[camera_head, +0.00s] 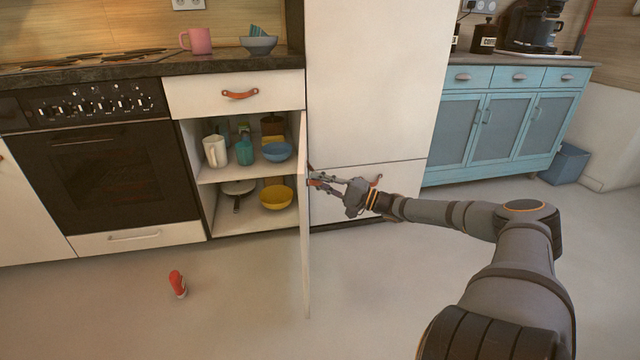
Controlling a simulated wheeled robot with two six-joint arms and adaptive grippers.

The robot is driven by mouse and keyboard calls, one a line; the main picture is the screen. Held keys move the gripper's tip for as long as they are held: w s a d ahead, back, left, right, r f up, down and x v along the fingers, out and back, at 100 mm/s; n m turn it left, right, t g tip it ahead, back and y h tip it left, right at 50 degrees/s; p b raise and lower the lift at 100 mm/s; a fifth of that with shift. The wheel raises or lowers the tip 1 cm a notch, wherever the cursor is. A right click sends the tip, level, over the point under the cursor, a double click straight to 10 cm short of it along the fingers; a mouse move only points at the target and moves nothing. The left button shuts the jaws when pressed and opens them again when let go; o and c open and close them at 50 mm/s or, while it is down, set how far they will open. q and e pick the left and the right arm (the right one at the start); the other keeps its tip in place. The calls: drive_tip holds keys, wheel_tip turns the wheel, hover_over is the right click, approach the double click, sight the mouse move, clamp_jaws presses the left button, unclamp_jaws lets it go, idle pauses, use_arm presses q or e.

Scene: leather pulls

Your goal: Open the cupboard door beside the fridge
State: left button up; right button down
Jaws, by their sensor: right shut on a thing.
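The cupboard door (305,225) between the oven and the fridge (372,85) stands wide open, swung out toward me and seen almost edge-on. The open cupboard (209,190) shows two levels with dishes. My right gripper (318,180) is at the door's right-hand face, shut on the leather pull (313,183), which is mostly hidden by the fingers. The gripper lies in front of the lower part of the fridge. My left gripper is not in view.
A red object (178,284) stands on the floor left of the door. The oven (100,175) is at the left, with a drawer (235,93) above the cupboard. A blue sideboard (500,125) and a blue bin (566,164) are at the right. The floor in front is otherwise clear.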

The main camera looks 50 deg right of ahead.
drive_tip(key=shift+d+r, duration=0.1)
drive_tip(key=shift+d, duration=0.05)
idle(0.3)
drive_tip(key=c, duration=1.5)
unclamp_jaws()
drive_tip(key=shift+o, duration=0.7)
